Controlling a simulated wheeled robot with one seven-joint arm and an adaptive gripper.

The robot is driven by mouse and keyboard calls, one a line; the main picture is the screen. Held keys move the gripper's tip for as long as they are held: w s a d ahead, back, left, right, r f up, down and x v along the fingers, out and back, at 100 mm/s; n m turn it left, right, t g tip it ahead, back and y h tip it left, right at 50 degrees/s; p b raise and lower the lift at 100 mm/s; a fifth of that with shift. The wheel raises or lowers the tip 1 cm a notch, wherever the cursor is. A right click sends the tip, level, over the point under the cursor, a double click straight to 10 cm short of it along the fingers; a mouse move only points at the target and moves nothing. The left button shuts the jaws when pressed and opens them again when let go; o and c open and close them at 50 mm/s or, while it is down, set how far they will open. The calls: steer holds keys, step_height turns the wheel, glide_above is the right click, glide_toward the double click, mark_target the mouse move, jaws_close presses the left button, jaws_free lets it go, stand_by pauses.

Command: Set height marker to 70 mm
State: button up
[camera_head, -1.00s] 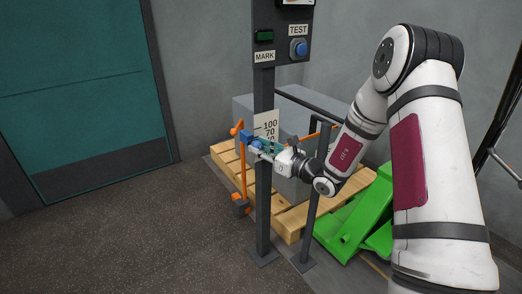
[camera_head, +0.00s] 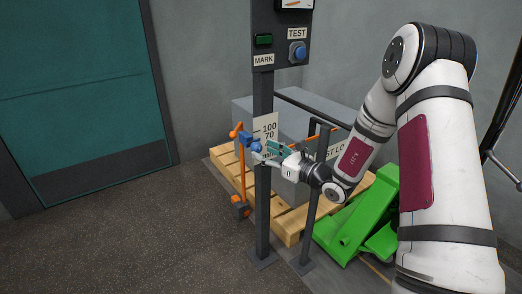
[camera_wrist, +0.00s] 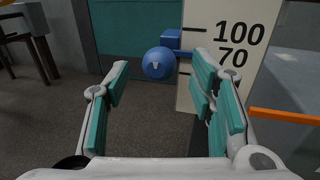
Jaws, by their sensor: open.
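The height marker is a blue block (camera_head: 245,137) with a round blue knob (camera_head: 257,147), beside a pale scale plate (camera_head: 268,126) printed 100 and 70. In the wrist view the knob (camera_wrist: 158,64) faces me, with the marker block (camera_wrist: 171,39) behind it. My gripper (camera_head: 270,150) is open and empty. In the wrist view its teal fingers (camera_wrist: 160,85) stand left and right of the knob, apart from it.
A control box (camera_head: 280,38) with a green MARK light and a blue TEST button (camera_head: 298,51) tops the dark post. An orange rod (camera_head: 243,175) stands left of the post. A pallet (camera_head: 290,220) and green machinery (camera_head: 355,225) lie behind. Floor at left is clear.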

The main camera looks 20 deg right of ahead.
steer(key=v, duration=0.9)
steer(key=shift+s, duration=0.15)
